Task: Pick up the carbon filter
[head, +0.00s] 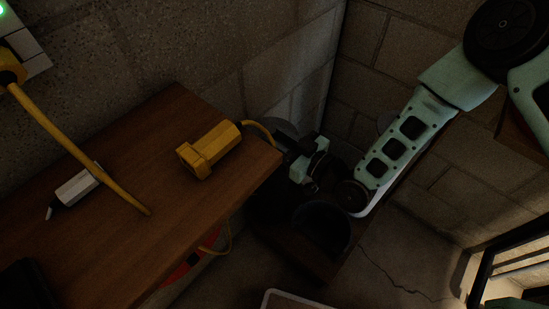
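I cannot single out the carbon filter with certainty in this dim head view. My arm reaches down from the upper right into the dark corner beyond the wooden table's right end. My gripper (302,168) is at the end of it, low in that corner. Its fingers are dark and partly lost in shadow. I cannot see whether they are open or hold anything. A dark round container (322,228) stands just below my gripper in the picture. A grey rounded shape (284,128) shows behind the gripper.
The wooden table (110,245) fills the left. A yellow connector (209,150) lies near its right end, its cable running off the edge. Block walls close the corner.

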